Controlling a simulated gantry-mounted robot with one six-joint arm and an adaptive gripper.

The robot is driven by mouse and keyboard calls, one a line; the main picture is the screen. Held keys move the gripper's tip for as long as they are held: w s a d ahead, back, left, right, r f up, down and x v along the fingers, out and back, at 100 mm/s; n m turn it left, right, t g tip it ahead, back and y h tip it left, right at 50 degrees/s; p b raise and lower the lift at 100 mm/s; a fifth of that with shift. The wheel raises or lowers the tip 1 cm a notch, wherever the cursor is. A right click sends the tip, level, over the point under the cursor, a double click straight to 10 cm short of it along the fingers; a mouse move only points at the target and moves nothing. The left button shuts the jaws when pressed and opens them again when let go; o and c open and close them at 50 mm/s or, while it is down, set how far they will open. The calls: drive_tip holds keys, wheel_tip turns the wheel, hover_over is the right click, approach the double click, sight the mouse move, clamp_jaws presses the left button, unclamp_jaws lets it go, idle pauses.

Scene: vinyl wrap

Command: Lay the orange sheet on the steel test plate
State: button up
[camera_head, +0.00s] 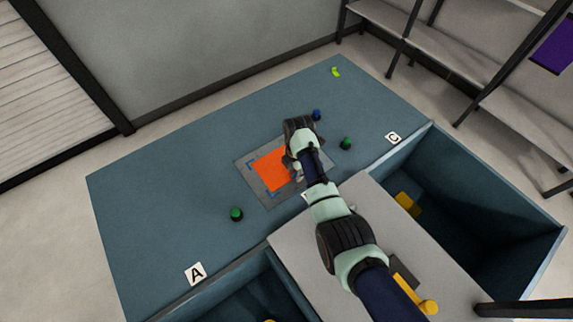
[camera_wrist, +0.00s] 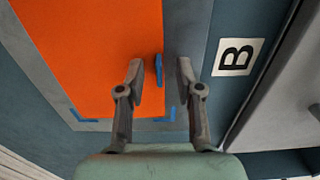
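The orange sheet (camera_head: 271,169) lies over the grey steel test plate (camera_head: 270,201), with blue corner marks beside it. In the wrist view the sheet (camera_wrist: 95,50) is flat, with its lower edge near blue marks and bare plate (camera_wrist: 176,90) along its right side. A small blue tab (camera_wrist: 158,70) shows at the sheet's right edge. My gripper (camera_wrist: 160,75) has its fingers apart on either side of this tab, with gaps visible. In the head view my gripper (camera_head: 296,172) is over the plate's right part and hides some of the sheet.
Green knobs (camera_head: 236,214) (camera_head: 346,143) and a blue knob (camera_head: 317,115) stand around the plate on the blue table (camera_head: 150,200). Label B (camera_wrist: 238,57) is beside the plate. A deep bin (camera_head: 480,200) is at right, another at the bottom. The table's left side is mostly clear.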

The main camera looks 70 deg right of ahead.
drive_tip(key=shift+r, duration=0.1)
wheel_tip(320, 180, up, 12)
idle(0.4)
